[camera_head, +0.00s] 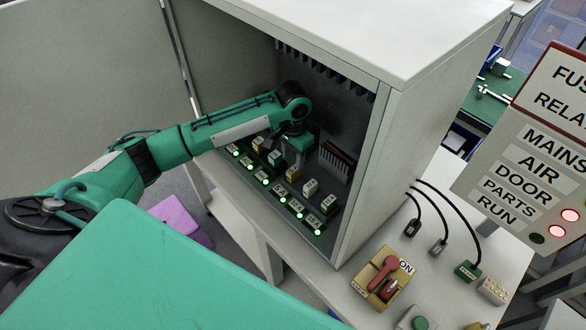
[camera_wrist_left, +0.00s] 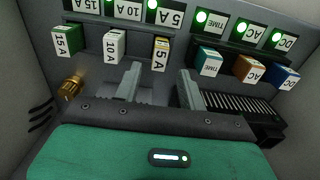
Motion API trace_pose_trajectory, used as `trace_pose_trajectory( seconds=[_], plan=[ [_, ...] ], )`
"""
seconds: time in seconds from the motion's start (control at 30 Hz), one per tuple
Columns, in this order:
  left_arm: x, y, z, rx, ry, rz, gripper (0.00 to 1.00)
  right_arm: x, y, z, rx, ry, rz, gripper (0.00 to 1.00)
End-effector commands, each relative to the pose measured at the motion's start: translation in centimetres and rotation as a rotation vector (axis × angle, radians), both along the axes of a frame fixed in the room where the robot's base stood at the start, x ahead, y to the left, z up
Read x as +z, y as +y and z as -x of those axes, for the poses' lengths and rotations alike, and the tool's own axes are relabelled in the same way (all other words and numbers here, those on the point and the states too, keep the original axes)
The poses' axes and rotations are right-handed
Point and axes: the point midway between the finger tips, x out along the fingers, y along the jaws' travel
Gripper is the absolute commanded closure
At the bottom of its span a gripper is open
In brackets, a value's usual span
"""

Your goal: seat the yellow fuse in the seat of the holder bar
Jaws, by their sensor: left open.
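The yellow fuse (camera_head: 293,173), marked 5 A, stands in the row inside the cabinet, and it also shows in the left wrist view (camera_wrist_left: 160,54). It is at the holder bar (camera_head: 275,187) by the 5 A label, with a lit green lamp there. I cannot tell how deep it sits. My left gripper (camera_wrist_left: 160,78) is open and empty. Its two fingers point toward the yellow fuse, which shows between and just beyond the fingertips, apart from them. In the head view the left gripper (camera_head: 297,150) is partly hidden by its own wrist. My right gripper is not in view.
White (camera_wrist_left: 114,46) and green (camera_wrist_left: 65,42) fuses stand on one side; teal (camera_wrist_left: 208,61), orange (camera_wrist_left: 249,68) and blue (camera_wrist_left: 285,76) pieces on the other. A finned dark block (camera_head: 338,160) stands close by. Cabinet walls (camera_head: 365,165) enclose the arm. A red-handled switch (camera_head: 383,277) is outside.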

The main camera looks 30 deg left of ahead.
Motion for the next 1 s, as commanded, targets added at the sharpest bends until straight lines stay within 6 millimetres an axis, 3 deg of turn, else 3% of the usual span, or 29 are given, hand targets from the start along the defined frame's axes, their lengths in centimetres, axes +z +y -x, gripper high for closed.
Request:
trace_pose_trajectory(
  seconds=[0.13, 0.33, 1.0],
  plan=[
    [2.7, 0.0, 0.0, -0.001, -0.003, 0.000, 0.59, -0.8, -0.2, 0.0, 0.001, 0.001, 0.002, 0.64],
    [4.7, 0.0, 0.0, 0.000, -0.001, 0.000, 0.59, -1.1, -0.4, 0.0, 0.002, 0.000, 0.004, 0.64],
    [4.4, -0.5, 0.4, -0.011, -0.001, 0.006, 0.59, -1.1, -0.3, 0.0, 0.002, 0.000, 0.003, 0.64]
  ],
)
